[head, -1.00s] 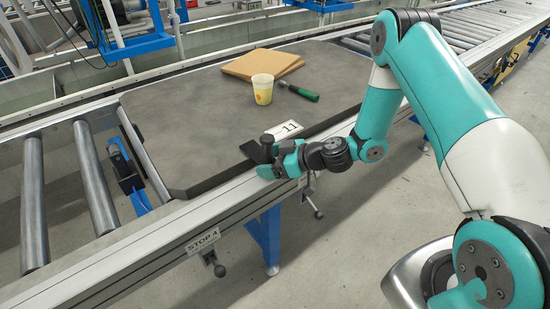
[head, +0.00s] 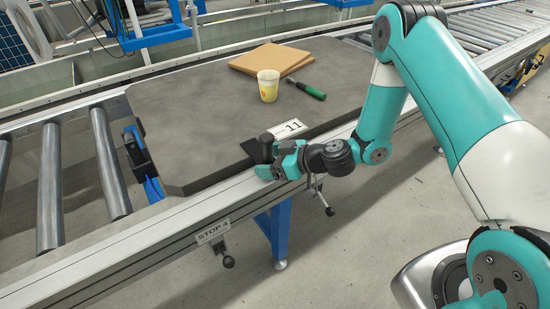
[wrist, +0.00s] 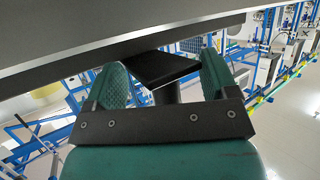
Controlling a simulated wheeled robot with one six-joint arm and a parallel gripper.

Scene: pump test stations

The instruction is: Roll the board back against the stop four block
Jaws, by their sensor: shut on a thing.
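The board (head: 195,125) is a large dark grey slab with tag 11 (head: 288,129) near its front edge, lying on the roller conveyor. My gripper (head: 271,158) is at its front edge, shut on the black handle (head: 266,146). In the wrist view the handle's dark post (wrist: 168,93) stands between the teal fingers (wrist: 165,82). The stop four block (head: 139,152), dark with a blue lower part, stands at the board's left edge. They look touching or nearly so; I cannot tell which. The STOP 4 label (head: 213,231) is on the front rail.
On the board are a yellow-patterned cup (head: 268,86), upright, a green-handled tool (head: 311,91) and brown flat sheets (head: 270,58). Bare rollers (head: 108,160) lie left of the block. A small clamp knob (head: 227,261) hangs below the rail. The floor in front is open.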

